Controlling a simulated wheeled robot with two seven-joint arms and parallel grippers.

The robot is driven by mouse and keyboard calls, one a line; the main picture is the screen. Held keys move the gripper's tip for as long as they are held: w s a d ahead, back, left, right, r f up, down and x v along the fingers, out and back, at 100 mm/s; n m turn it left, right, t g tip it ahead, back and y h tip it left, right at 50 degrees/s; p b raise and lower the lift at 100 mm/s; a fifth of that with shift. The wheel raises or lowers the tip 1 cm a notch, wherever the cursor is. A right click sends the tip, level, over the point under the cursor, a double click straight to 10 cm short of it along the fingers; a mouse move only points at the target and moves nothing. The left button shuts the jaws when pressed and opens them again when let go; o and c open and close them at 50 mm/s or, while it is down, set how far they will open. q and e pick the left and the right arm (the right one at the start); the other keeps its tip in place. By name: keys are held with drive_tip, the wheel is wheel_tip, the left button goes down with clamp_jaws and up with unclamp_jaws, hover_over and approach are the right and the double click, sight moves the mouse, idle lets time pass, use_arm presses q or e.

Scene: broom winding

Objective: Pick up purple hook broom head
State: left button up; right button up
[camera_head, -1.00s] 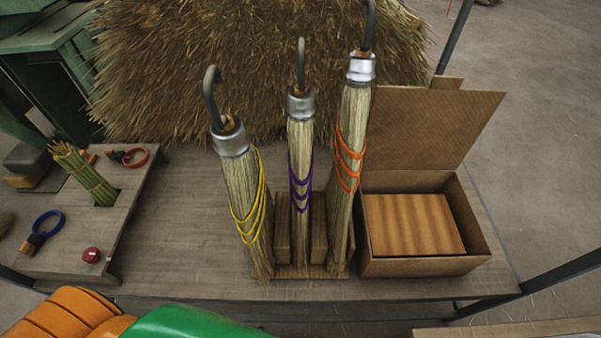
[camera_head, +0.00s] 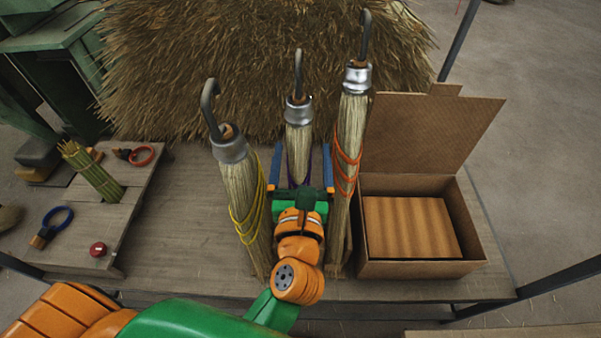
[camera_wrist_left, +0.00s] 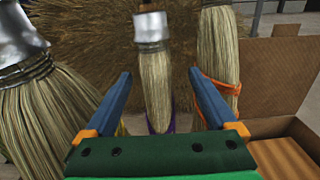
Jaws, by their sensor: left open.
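The purple-banded hook broom head (camera_head: 298,140) stands upright between two others, with a grey hook and metal collar on top. My left gripper (camera_head: 301,160) is in front of it, open, with one blue finger to each side of its bristles. The gripper hides its lower part in the head view. In the left wrist view the same broom head (camera_wrist_left: 155,85) shows between the open fingers (camera_wrist_left: 160,85), and a bit of purple band shows low down. I cannot tell whether the fingers touch it. The right gripper is not in view.
A yellow-banded broom head (camera_head: 240,185) stands close on the left and an orange-banded one (camera_head: 349,150) close on the right. An open cardboard box (camera_head: 420,268) is at right. Left are a straw bundle (camera_head: 92,172) and small tools. A large straw pile (camera_head: 240,70) is behind.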

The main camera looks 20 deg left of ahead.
sight(299, 133)
use_arm(q)
drive_tip(key=w, duration=0.1)
drive_tip(key=w+a+r+p, duration=0.1)
drive_tip(key=w+a+p, duration=0.1)
drive_tip(key=w, duration=0.1)
drive_tip(key=shift+r, duration=0.2)
drive_tip(key=shift+w+a+f+p, duration=0.15)
drive_tip(key=shift+w+a, duration=0.05)
drive_tip(key=shift+w, duration=0.4)
drive_tip(key=shift+w+a+f+p, duration=0.15)
drive_tip(key=shift+w, duration=0.4)
drive_tip(key=shift+w+f, duration=0.1)
drive_tip(key=shift+d, duration=0.1)
clamp_jaws()
